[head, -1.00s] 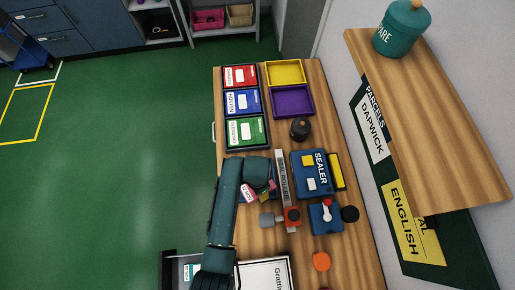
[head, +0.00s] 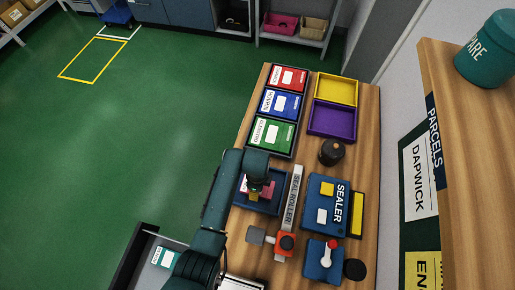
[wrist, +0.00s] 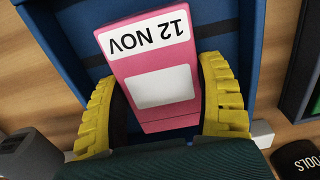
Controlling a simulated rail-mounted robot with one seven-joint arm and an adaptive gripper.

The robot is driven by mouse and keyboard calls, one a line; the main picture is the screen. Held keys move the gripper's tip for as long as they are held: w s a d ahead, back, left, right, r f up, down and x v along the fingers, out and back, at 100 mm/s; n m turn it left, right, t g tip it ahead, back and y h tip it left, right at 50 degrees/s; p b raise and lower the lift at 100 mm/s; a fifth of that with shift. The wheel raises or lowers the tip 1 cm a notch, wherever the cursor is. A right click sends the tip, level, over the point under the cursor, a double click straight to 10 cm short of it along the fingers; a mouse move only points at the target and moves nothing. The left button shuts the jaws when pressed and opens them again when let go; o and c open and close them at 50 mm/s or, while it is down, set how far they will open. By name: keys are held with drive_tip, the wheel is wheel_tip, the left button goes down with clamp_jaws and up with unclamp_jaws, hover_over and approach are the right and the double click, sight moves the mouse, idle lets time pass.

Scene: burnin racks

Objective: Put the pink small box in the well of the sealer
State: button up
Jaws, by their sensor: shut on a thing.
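The pink small box (wrist: 155,75) has a "12 NOV" label and a blank white patch. My gripper (wrist: 160,98) is shut on it, with a yellow finger on each side. In the head view, the gripper (head: 260,188) and the pink box (head: 268,188) are over a blue open well (head: 245,203), left of the seal roller bar (head: 293,197). The blue well (wrist: 80,45) lies behind the box in the wrist view. I cannot tell whether the box touches its floor. The blue body marked SEALER (head: 325,207) stands to the right of the bar.
A red-and-grey handle (head: 284,243) and a blue unit with a red-tipped lever (head: 323,262) stand near the bar. Red, blue and green document trays (head: 272,132), a yellow tray (head: 336,90) and a purple tray (head: 331,121) lie farther back. A dark round pot (head: 331,152) stands between.

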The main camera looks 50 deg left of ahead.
drive_tip(key=shift+w, duration=0.1)
drive_tip(key=o, duration=1.2)
drive_tip(key=shift+o, duration=0.2)
wheel_tip(320, 180, up, 12)
drive_tip(key=p, duration=0.2)
